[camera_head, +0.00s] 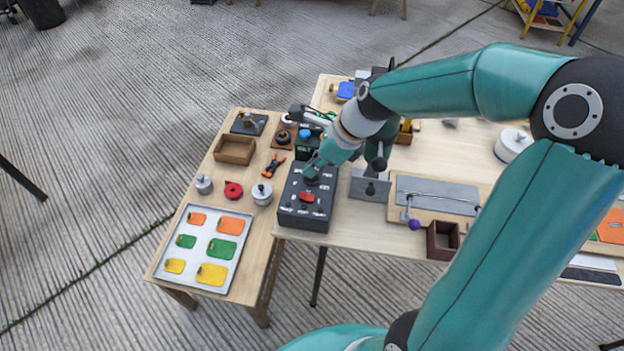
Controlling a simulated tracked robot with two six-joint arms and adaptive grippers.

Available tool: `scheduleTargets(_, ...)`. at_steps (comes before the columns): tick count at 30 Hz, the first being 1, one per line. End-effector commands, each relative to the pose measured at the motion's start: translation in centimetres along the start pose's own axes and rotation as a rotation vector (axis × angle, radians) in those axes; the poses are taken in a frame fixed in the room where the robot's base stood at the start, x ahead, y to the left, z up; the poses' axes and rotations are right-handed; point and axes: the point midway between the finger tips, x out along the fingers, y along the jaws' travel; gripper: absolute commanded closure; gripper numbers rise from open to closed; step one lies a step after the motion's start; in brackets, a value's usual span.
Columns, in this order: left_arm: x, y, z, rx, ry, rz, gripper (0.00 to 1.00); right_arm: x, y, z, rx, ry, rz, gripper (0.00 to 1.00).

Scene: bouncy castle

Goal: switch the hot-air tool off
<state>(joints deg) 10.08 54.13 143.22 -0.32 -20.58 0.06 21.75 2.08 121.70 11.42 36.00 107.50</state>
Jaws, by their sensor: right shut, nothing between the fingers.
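A black control box (320,215) stands at the left end of the right table, with a red switch (307,197) and white markings on its top face. I cannot tell which way the switch is set. My right gripper (312,171) points down over the far part of the box's top and is shut and empty. It hides that part of the box, and I cannot tell whether it touches it. A dark, grey-ended tool (305,115) lies behind the box; I cannot tell if it is the hot-air tool. My left gripper is not in view.
A tray (168,274) of coloured patches, a wooden box (235,150), orange-handled pliers (273,165) and a lidded pot (262,193) are on the left table. A grey stand (370,187) is right of the control box. My right arm hides much of the right table.

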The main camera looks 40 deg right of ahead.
Motion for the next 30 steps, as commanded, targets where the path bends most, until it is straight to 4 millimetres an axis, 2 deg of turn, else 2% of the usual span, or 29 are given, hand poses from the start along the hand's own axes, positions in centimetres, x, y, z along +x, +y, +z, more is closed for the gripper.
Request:
scheduleTargets(6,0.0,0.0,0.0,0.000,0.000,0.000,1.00,-1.6,0.0,0.9,0.000,0.000,0.000,1.00)
scheduleTargets(17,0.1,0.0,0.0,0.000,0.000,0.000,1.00,-1.8,0.0,0.8,0.001,-0.001,0.000,1.00)
scheduleTargets(20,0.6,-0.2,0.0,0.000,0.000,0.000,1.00,-2.5,0.0,0.0,0.003,-0.006,-0.004,1.00)
scheduleTargets(25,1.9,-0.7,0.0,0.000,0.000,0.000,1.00,-4.9,0.5,-2.1,0.005,-0.024,-0.006,1.00)
scheduleTargets(30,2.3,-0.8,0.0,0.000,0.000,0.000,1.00,-6.4,1.1,-3.0,-0.002,-0.036,-0.001,1.00)
